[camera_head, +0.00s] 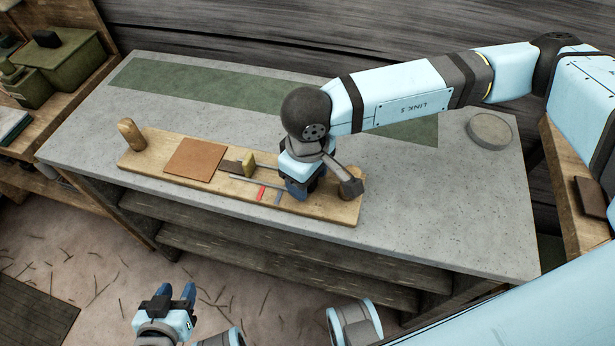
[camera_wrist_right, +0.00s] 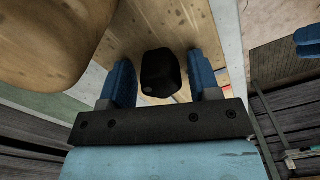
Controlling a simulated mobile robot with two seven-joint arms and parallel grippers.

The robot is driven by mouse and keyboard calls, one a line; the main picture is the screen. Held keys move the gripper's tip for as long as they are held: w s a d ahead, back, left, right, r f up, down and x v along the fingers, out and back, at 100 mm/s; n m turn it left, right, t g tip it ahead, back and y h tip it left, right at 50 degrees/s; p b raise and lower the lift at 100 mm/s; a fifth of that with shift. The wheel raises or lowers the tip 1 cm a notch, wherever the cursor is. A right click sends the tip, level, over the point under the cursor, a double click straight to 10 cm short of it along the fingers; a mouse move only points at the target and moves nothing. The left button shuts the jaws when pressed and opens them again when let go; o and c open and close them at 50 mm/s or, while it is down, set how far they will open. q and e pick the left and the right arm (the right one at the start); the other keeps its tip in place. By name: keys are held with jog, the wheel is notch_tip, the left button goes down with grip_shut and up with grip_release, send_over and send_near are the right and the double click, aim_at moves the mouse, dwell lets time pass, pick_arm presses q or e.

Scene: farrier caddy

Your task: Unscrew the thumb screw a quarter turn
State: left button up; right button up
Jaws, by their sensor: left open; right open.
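A wooden board (camera_head: 228,194) lies along the front of the grey workbench. My right gripper (camera_head: 298,191) points down over the board's right part, beside the wooden post at its right end. In the right wrist view a dark, blocky knob (camera_wrist_right: 161,73), which looks like the thumb screw, sits between the two blue fingers of my right gripper (camera_wrist_right: 163,80). Narrow gaps show on both sides, so it is not gripped. In the head view my gripper hides the knob. My left gripper (camera_head: 178,292) is open and empty, low in front of the bench, away from the board.
On the board are a brown leather piece (camera_head: 195,158), a yellowish block (camera_head: 249,164) and a red strip (camera_head: 262,192). A wooden post (camera_head: 131,134) stands at its left end. A round grey dish (camera_head: 490,130) sits at the bench's right. The bench's front right is clear.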

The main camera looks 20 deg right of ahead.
jog(key=shift+r+p, duration=0.65)
jog(key=shift+r, duration=1.9)
